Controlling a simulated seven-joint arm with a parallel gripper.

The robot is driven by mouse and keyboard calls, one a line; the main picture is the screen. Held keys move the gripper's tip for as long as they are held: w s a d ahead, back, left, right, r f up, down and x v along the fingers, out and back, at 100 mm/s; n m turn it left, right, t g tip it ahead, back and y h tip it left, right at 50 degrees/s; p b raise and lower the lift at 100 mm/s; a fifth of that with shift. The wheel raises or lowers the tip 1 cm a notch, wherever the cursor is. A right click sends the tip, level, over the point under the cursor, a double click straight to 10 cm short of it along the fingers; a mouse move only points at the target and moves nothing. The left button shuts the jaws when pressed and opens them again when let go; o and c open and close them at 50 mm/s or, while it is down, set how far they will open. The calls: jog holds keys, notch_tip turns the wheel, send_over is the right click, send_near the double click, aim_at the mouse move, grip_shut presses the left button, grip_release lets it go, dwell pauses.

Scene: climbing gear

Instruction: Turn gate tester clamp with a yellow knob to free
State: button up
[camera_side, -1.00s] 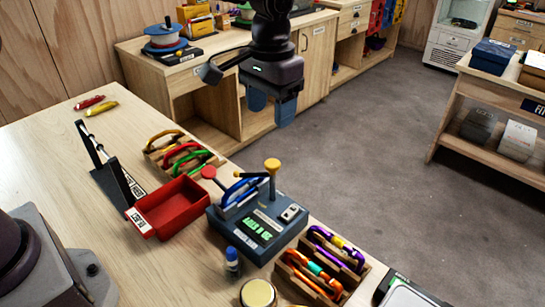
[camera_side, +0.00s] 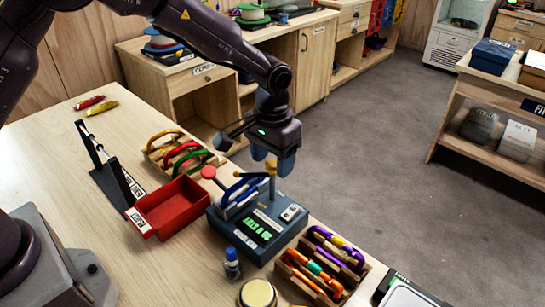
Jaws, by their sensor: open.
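The gate tester (camera_side: 254,243) is a blue-grey box with a green lit display, standing near the table's right edge. Its clamp has a yellow knob (camera_side: 271,166) on an upright post at the back. A blue carabiner (camera_side: 238,190) sits on the tester beside the post. A red knob (camera_side: 208,172) stands at the tester's left. My gripper (camera_side: 273,165) is open and points down at the yellow knob, its fingers overlapping the knob's upper part in this view. I cannot tell whether they touch it.
A red tray (camera_side: 172,208) stands left of the tester. A wooden rack (camera_side: 165,150) of carabiners is behind it, and another rack (camera_side: 330,262) stands at the front right. A small blue-capped bottle (camera_side: 232,263) stands close in front of the tester.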

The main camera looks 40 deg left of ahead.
jog(key=shift+f, duration=0.1)
grip_shut()
jog(key=shift+m, duration=0.4)
jog(key=m, duration=0.3)
jog(key=shift+m, duration=0.3)
jog(key=m, duration=0.4)
jog(key=shift+m, duration=0.3)
jog(key=m, duration=0.8)
jog(key=shift+m, duration=0.6)
